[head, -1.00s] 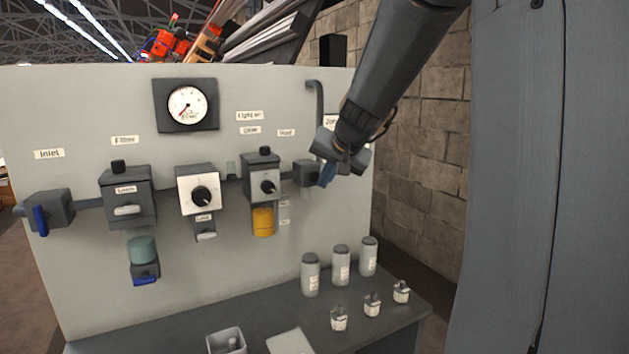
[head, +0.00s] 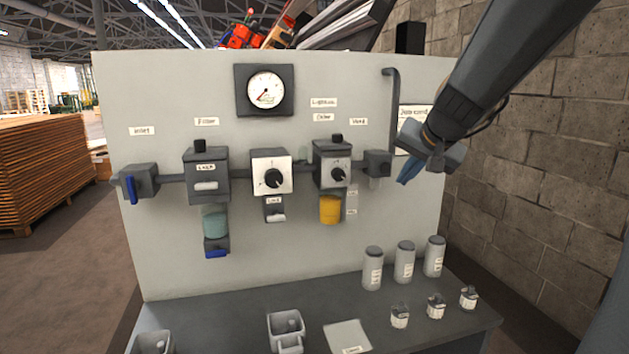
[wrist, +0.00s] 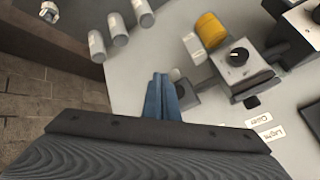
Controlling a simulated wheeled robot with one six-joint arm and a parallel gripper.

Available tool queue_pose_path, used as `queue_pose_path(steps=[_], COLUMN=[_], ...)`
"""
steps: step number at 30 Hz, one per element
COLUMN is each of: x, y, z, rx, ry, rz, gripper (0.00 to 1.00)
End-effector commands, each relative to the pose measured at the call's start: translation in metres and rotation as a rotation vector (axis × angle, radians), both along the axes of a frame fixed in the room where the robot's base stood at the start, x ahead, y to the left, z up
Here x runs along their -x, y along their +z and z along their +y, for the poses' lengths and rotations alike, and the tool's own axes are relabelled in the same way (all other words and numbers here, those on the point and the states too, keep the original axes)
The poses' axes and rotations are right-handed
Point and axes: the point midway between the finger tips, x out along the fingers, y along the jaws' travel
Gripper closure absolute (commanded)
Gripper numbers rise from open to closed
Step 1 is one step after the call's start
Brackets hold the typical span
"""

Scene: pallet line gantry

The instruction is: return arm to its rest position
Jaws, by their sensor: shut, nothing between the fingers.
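My gripper (head: 405,172) has blue fingers and hangs at the right side of the grey panel (head: 330,260), in front of it, just right of the last small dark block (head: 378,163) on the pipe line. In the wrist view the gripper (wrist: 160,78) shows its two blue fingers close together with nothing between them. I cannot tell from these views whether the fingertips touch the block. My arm comes in from the upper right of the head view.
The panel carries a gauge (head: 265,90), a blue inlet handle (head: 132,190), a filter unit (head: 207,175) and a yellow bowl (head: 330,209). Grey canisters (head: 404,262) and small jars (head: 436,307) stand on the bench (head: 330,305). A block wall (head: 560,170) rises at right.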

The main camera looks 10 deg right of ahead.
Motion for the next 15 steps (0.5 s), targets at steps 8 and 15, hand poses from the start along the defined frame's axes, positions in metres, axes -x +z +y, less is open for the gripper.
queue_pose_path(steps=[8, 15], x=[0.031, 0.119], y=[-0.075, -0.184], z=[0.058, 0.138], rx=[0.038, 0.146], ry=[0.146, 0.425], rz=[0.166, 0.446], gripper=[1.0, 1.0])
